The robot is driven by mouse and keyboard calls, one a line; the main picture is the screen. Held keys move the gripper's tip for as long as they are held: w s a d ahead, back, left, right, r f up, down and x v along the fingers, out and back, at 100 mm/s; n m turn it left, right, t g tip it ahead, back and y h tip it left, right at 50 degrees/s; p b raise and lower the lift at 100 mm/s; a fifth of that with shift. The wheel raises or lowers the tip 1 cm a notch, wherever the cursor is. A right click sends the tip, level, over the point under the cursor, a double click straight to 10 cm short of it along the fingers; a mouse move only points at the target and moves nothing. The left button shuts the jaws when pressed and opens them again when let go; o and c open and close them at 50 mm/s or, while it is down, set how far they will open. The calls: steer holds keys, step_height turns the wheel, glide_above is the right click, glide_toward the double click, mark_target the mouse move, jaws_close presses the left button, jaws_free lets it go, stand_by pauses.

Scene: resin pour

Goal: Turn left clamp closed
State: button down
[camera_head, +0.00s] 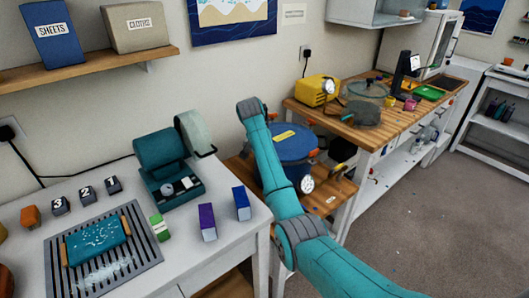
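A blue round pot (297,148) with a yellow label on its lid stands on a low wooden stand in the middle of the view. An orange clamp (313,153) shows at the right of its rim. A white dial gauge (307,184) is at its front. My teal arm crosses in front of the pot's left side and hides much of it. I cannot make out the left clamp or whether it is open or closed. My gripper is not visible; the arm's far end is turned away behind its own link.
A white table (184,262) at left holds a teal machine (165,155), a grated tray (140,268), and small boxes. A wooden bench (398,118) at right holds a yellow device (314,91). Carpet floor (430,215) is clear at right.

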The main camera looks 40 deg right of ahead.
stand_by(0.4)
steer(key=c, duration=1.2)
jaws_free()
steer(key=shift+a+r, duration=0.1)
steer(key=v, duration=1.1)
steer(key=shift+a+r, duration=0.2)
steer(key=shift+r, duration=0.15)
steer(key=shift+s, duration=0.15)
